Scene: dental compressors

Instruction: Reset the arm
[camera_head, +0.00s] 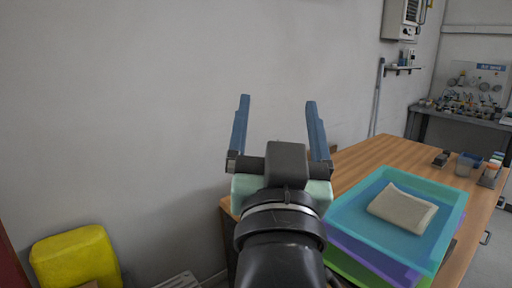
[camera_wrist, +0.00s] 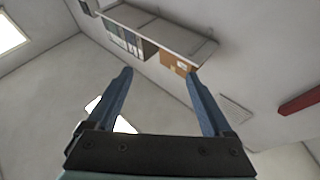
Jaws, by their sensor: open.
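My gripper (camera_head: 277,125) is open and empty in the head view. Its two blue fingers point up in front of the bare grey wall, in the air near the left end of the wooden table. In the wrist view my gripper (camera_wrist: 158,92) also shows its fingers wide apart with nothing between them. Beyond them are the ceiling, the walls and a wall shelf (camera_wrist: 165,30) with binders, seen at a tilt. My arm covers part of the table's left end in the head view.
The wooden table (camera_head: 375,152) stands at the right. On it, stacked blue, purple and green trays hold a beige folded cloth (camera_head: 402,208). Small containers (camera_head: 466,163) stand at its far right. A yellow object (camera_head: 75,260) is at the lower left. A workbench (camera_head: 465,115) is behind.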

